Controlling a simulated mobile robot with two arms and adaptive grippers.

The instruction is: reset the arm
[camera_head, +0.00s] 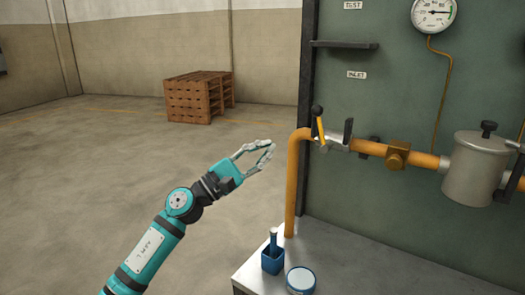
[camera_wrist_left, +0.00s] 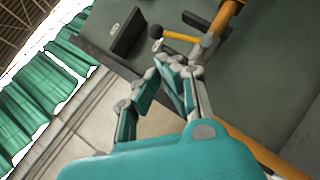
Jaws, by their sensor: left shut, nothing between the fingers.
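My left arm, teal and dark grey, reaches in from the lower left in the head view. Its left gripper (camera_head: 272,148) is shut and empty, in the air to the left of the yellow pipe. In the left wrist view the gripper (camera_wrist_left: 178,62) shows with its fingers together, below a yellow lever (camera_wrist_left: 182,36) with a black knob. In the head view that lever (camera_head: 321,130) stands on the pipe, a little apart from the fingertips. My right gripper is not in view.
The yellow pipe (camera_head: 293,180) runs up and then right along a green panel (camera_head: 380,90) to a grey canister (camera_head: 474,170). A blue holder (camera_head: 272,262) and a round tin (camera_head: 301,281) stand on the bench (camera_head: 345,262). Pallets (camera_head: 198,97) stand far back; the left floor is clear.

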